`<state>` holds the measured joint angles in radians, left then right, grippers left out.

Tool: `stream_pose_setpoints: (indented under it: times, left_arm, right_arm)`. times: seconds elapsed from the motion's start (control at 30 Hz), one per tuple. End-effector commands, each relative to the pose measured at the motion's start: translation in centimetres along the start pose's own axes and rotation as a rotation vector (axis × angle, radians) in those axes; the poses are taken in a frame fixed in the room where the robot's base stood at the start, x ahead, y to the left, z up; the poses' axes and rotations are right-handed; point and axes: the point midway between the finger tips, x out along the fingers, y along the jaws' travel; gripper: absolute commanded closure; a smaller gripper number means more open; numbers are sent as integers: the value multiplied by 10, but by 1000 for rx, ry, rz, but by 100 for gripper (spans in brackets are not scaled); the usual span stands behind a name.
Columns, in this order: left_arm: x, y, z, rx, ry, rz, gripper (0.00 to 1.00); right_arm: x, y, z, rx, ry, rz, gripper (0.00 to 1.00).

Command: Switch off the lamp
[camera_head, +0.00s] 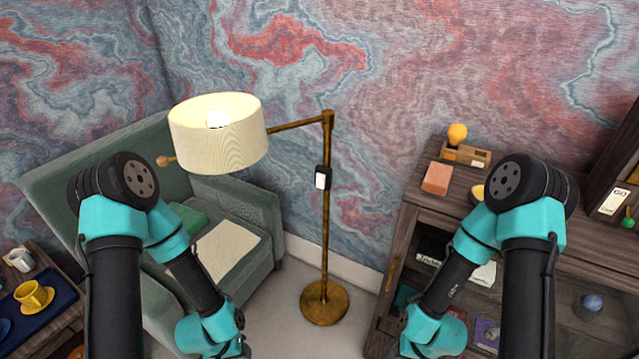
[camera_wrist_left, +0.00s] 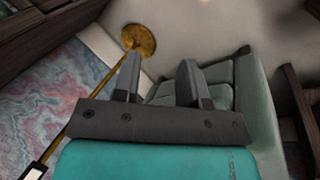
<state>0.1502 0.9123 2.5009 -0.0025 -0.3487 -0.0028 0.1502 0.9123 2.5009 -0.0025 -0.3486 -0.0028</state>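The floor lamp (camera_head: 218,140) has a cream drum shade with a bright glow inside, so it appears lit. Its brass pole (camera_head: 326,230) stands on a round base (camera_head: 324,302). A small black box with a white switch face (camera_head: 321,181) is on the pole, below the side arm. In the left wrist view the round base (camera_wrist_left: 138,39) shows beyond the fingers, and the white switch face (camera_wrist_left: 34,172) is at the lower left corner. My left gripper (camera_wrist_left: 160,78) is open and empty, apart from the lamp. My right gripper's fingers are out of view; only its arm shows.
A green armchair (camera_head: 90,175) stands behind my left arm. A dark wooden cabinet (camera_head: 420,215) is at right, with a salmon block (camera_head: 437,178) and a bulb-shaped ornament (camera_head: 457,134) on top. A tray with a yellow cup (camera_head: 33,295) is at lower left. Floor around the lamp base looks clear.

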Motion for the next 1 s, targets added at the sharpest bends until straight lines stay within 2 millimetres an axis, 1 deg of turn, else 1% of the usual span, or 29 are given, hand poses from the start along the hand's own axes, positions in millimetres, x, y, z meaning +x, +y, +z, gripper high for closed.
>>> stream_pose_setpoints:
  times: [0.03,0.07,0.17,0.27,0.37,0.4,0.47,0.5,0.57,0.6,0.67,0.7,0.8,0.9,1.0]
  left_arm:
    - [0,0,-2,3,4,0,66]
    - [0,1,-4,6,9,1,69]
    - [2,6,-19,35,51,5,78]
    - [3,18,-51,97,139,16,88]
    - [1,39,-99,191,272,33,98]
    - [-2,50,-120,235,336,42,100]
    - [-8,71,-155,305,441,58,100]
    - [-14,87,-178,355,513,70,100]
    - [-26,112,-211,426,622,89,100]
    - [-35,129,-231,473,696,101,100]
    - [-51,157,-259,539,804,122,100]
    - [-62,175,-275,583,873,136,100]
    - [-89,217,-306,671,1027,168,100]
    - [-111,247,-325,731,1138,194,100]
    - [-124,264,-334,765,1200,208,100]
  right_arm:
    - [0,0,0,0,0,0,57]
    - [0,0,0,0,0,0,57]
    - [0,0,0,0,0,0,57]
    - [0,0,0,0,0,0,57]
    - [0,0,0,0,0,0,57]
    - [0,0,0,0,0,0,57]
    - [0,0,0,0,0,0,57]
    - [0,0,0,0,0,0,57]
    - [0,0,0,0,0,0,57]
    - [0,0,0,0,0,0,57]
    - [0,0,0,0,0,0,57]
    - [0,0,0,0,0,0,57]
    - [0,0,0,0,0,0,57]
    - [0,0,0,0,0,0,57]
    - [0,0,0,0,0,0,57]
